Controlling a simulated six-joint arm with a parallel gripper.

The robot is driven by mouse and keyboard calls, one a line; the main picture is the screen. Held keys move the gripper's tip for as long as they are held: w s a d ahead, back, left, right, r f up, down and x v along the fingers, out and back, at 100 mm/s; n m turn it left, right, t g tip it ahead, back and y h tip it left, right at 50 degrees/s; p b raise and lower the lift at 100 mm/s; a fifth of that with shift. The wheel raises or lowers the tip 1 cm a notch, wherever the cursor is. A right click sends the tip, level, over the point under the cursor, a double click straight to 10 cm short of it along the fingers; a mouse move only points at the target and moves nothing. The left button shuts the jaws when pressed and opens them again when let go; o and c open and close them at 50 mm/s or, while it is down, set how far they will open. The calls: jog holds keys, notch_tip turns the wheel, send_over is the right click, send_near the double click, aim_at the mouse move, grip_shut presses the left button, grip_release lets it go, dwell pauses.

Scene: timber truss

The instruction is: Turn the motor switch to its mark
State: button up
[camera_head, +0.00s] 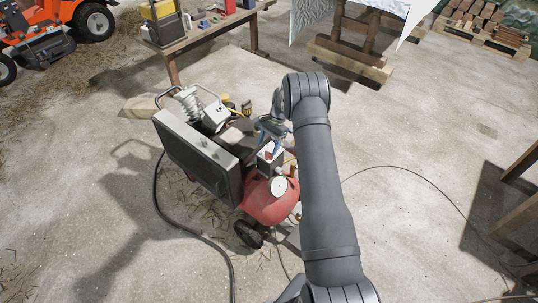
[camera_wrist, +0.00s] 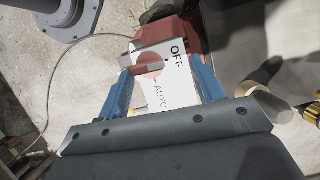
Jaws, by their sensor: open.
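The motor switch (camera_wrist: 148,66) shows in the wrist view as a round red part with a grey bar across it. It sits on a white label plate (camera_wrist: 180,92) printed OFF and AUTO, with a short dark line by AUTO. Which mark the switch points at is hard to tell. My gripper (camera_wrist: 165,80) is open, its blue fingers on either side of the plate, with the switch between them towards the left finger. Contact is not clear. In the head view, the switch box (camera_head: 269,160) is on the red-tanked compressor (camera_head: 268,204), just below my gripper (camera_head: 270,130).
A round gauge (camera_head: 278,186) sits close below the switch box. A dark flat panel (camera_head: 200,155) stands left of it. A black hose (camera_head: 160,205) lies on the floor. A workbench (camera_head: 205,35) is behind. Open concrete floor lies to the right.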

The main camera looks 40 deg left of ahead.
jog(key=shift+s+d+f, duration=0.3)
jog(key=shift+d+f, duration=0.35)
jog(key=shift+f, duration=0.25)
jog(key=shift+c, duration=0.3)
jog(key=shift+w+r, duration=0.25)
jog(key=shift+r, duration=0.2)
jog(key=shift+c, duration=0.7)
jog(key=o, duration=0.4)
jog(key=shift+w+r, duration=0.2)
jog(key=shift+r, duration=0.1)
jog(key=shift+c, duration=0.2)
jog(key=shift+a+v, duration=0.2)
jog(key=shift+v, duration=2.05)
jog(key=shift+s, duration=0.15)
jog(key=x, duration=0.5)
jog(key=shift+f, duration=0.15)
jog(key=shift+s+f, duration=0.15)
jog(key=shift+f, duration=0.15)
jog(key=shift+m+y, duration=0.3)
jog(key=shift+m, duration=0.7)
